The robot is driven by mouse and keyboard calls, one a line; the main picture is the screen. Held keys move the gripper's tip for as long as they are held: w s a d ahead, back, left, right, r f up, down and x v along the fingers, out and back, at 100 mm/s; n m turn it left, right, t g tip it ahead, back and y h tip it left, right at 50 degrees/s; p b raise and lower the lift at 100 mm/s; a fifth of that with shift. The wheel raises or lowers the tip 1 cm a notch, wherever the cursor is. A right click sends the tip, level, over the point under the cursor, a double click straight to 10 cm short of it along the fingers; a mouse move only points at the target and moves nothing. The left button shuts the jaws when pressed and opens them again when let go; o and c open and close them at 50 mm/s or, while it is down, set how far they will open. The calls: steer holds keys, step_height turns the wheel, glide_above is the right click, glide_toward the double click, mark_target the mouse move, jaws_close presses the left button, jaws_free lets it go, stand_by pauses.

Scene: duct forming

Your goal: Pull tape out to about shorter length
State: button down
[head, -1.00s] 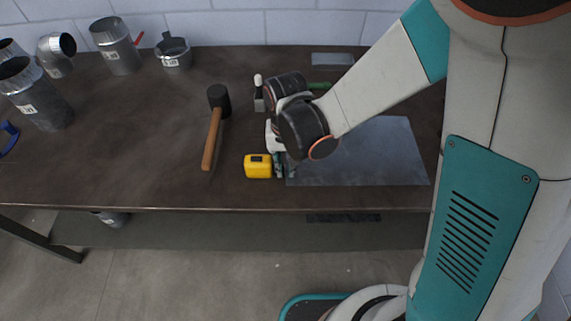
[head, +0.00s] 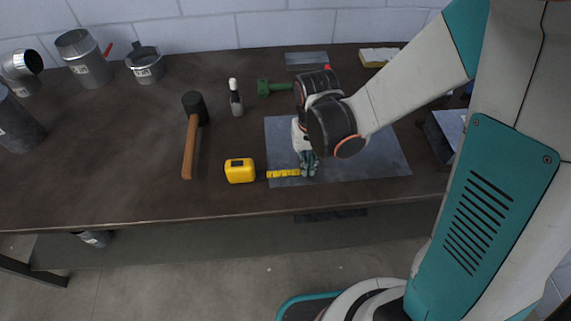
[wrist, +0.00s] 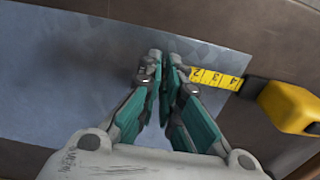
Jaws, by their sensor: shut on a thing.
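The yellow tape measure case (head: 240,170) stands on the brown workbench just left of the grey metal sheet. A short length of yellow tape (head: 283,173) reaches from near the case to my gripper (head: 309,163), over the sheet's front left part. In the wrist view the case (wrist: 290,106) is at the right, and the tape (wrist: 215,79) runs left to my fingertips, with numbers 2, 3 and 4 showing. My gripper (wrist: 168,72) is shut on the tape's end, which the fingers hide.
The metal sheet (head: 370,165) lies flat under my gripper. A hammer (head: 192,140) lies left of the case. A marker-like bottle (head: 236,98) and a green tool (head: 275,88) are behind. Metal duct pieces (head: 85,60) stand at the back left. The bench's front edge is close.

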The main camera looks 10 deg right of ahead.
steer(key=shift+d, duration=1.1)
steer(key=c, duration=2.1)
jaws_free()
steer(key=shift+o, duration=0.2)
step_height(320, 180, up, 12)
steer(key=shift+s, duration=0.1)
